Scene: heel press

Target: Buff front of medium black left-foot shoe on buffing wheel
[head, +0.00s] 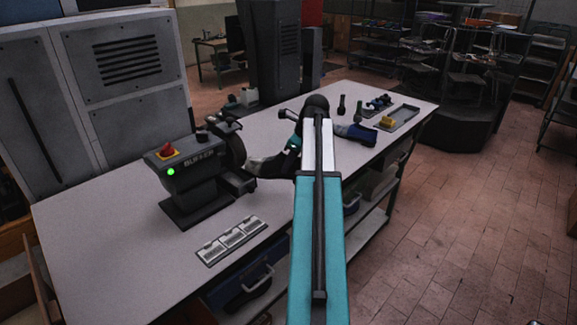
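The buffing wheel (237,151) is the dark disc at the right end of the grey buffer machine (193,175) on the bench. A black shoe with a greyish, shiny toe (268,166) is just right of the wheel, toe pointing left toward it. The toe is at or very close to the wheel; I cannot tell if they touch. My gripper (293,147) is at the shoe's rear, mostly hidden by my arm. It appears shut on the shoe, though the fingertips are not clear. The shoe's size and foot side cannot be read.
The buffer has a lit green lamp (170,172) and a red switch (168,152). A labelled card strip (231,240) lies in front. A blue shoe (355,133) and a grey tray (398,118) with a yellow item are right of my arm. A grey cabinet (127,85) stands behind.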

